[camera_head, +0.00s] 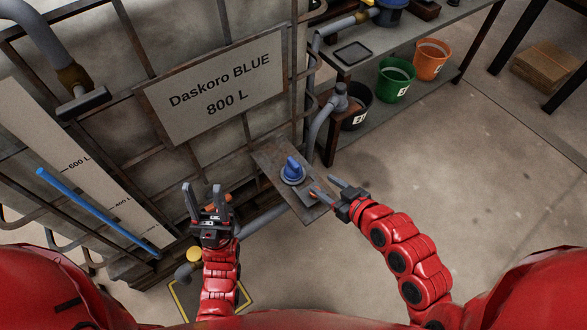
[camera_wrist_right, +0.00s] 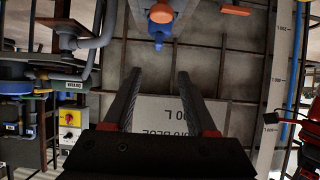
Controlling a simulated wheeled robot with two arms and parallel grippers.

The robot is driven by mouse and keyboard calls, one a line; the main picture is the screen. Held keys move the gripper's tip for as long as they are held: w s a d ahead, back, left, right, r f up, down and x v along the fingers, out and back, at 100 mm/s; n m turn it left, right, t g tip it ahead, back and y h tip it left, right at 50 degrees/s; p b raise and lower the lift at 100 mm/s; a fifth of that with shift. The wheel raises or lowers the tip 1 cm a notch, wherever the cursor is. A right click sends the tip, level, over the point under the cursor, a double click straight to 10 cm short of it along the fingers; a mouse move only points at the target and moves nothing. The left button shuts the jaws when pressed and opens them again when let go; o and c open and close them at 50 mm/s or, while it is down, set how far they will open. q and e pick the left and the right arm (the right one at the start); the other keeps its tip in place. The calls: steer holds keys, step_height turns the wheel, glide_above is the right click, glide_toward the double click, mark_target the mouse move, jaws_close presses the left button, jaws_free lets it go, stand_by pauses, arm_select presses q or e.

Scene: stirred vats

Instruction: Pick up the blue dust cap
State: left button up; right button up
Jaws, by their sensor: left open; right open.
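A blue piece, which looks like the blue dust cap (camera_head: 291,171), stands on a pale round base on a small rusty plate (camera_head: 272,155) at the vat's front. In the right wrist view a blue part (camera_wrist_right: 158,31) shows beyond the fingertips, above the gap between them, with a salmon round part beside it. My right gripper (camera_head: 322,185) is open and empty just right of the blue piece, apart from it. It also shows in the right wrist view (camera_wrist_right: 159,75). My left gripper (camera_head: 207,191) is open and empty, left of the plate and pointing up the picture.
The vat's cage with the sign "Daskoro BLUE 800 L" (camera_head: 214,87) rises behind. Grey pipes (camera_head: 318,125) run near the plate. Green (camera_head: 396,79) and orange (camera_head: 432,59) buckets stand on a right shelf.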

steer(key=b, duration=1.2)
glide_toward(294, 163)
steer(key=x, duration=0.4)
steer(key=shift+s+a+f, duration=0.1)
steer(key=shift+a+f, duration=0.2)
steer(key=shift+f, duration=0.1)
steer(key=shift+w+r+b+x, duration=0.15)
steer(key=shift+b+x, duration=0.15)
steer(key=shift+x, duration=1.25)
steer(key=shift+w+r+b+x, duration=0.15)
steer(key=shift+b+x, duration=0.1)
steer(key=shift+x, duration=1.25)
steer(key=shift+d, duration=0.2)
jaws_close()
